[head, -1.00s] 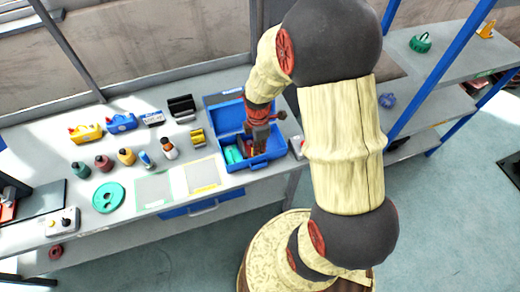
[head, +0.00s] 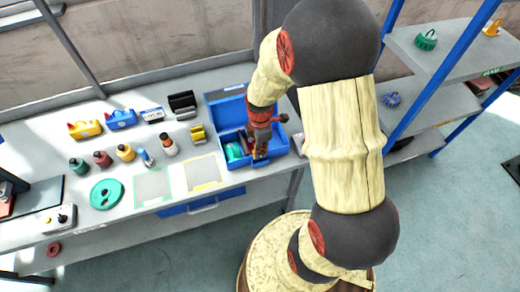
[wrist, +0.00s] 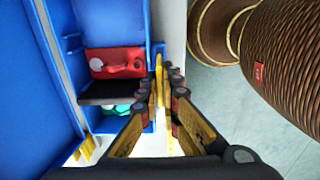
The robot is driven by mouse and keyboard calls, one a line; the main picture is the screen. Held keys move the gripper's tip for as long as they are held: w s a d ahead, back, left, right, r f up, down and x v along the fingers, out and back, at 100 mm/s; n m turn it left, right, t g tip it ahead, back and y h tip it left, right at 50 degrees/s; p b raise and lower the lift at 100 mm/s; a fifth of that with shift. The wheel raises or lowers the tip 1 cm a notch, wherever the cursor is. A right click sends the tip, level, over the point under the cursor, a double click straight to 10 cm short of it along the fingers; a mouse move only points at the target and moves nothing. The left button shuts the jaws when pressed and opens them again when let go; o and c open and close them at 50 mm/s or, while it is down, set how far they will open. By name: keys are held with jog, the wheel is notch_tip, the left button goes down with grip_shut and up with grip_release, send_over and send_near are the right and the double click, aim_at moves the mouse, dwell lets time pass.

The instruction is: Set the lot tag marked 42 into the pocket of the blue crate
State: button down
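The blue crate (head: 276,150) stands open on the bench, its lid raised at the back; it fills the left of the wrist view (wrist: 52,75). My gripper (head: 260,152) points down at the crate's front wall. In the wrist view its fingers (wrist: 166,78) are close together around a thin yellow piece (wrist: 158,82), seen edge-on, apparently the lot tag. Its marking does not show. The piece is beside the crate's front wall; I cannot tell if it is inside the pocket, which the fingers hide.
The crate holds a red part (wrist: 122,60), a black piece (wrist: 110,93) and a teal part (head: 234,151). Bottles, two bordered mats (head: 203,172) and a teal disc (head: 106,194) lie left of it. Shelves (head: 440,60) stand right.

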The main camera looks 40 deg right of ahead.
dwell(0.3)
jog(key=shift+f+b, duration=0.75)
jog(key=shift+f, duration=0.5)
jog(key=shift+s, duration=0.1)
jog(key=shift+s+f, duration=0.1)
jog(key=shift+f, duration=0.1)
